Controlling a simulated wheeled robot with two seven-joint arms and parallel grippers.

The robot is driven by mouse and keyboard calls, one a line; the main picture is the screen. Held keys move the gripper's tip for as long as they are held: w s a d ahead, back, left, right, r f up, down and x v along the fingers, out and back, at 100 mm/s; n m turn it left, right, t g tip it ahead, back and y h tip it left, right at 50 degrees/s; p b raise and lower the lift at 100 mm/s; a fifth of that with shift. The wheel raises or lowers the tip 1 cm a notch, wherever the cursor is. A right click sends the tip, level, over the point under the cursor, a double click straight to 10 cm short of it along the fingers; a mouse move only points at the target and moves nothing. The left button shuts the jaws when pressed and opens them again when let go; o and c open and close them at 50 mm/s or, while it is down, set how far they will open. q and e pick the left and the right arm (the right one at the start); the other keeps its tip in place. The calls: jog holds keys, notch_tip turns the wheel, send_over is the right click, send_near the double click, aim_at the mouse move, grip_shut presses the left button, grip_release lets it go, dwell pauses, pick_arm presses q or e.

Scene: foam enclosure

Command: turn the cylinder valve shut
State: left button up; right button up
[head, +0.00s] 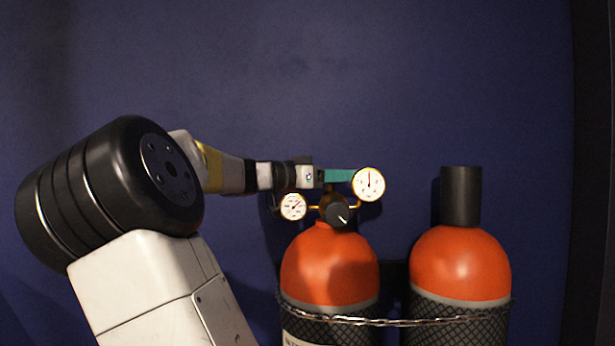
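The left orange cylinder (329,262) stands upright with a valve and regulator on its top. A black round knob (337,214) with a white mark faces me, between a small gauge (293,207) and a larger gauge (369,184).
A second orange cylinder (460,264) with a black cap (460,196) stands to the right. A chain (400,322) runs across both cylinders. A dark blue wall (400,80) is close behind. The space above the gauges is clear.

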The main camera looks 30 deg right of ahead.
jog(key=c, duration=0.4)
jog(key=shift+m+g, duration=0.3)
jog(key=shift+s+a+m+g+y, duration=0.2)
jog(key=shift+s+m+g+y, duration=0.15)
jog(key=shift+m+g+y, duration=1.5)
jog(key=shift+s+a+m+g+y, duration=0.25)
jog(key=shift+m+g+y, duration=0.45)
jog(key=shift+m+g, duration=1.3)
jog(key=shift+s+a+m+g+y, duration=0.1)
jog(key=shift+s+m+g+y, duration=0.3)
jog(key=shift+m+g+y, duration=1.55)
jog(key=shift+n+g+h, duration=0.4)
jog(key=shift+n+g, duration=0.3)
jog(key=shift+g, duration=0.2)
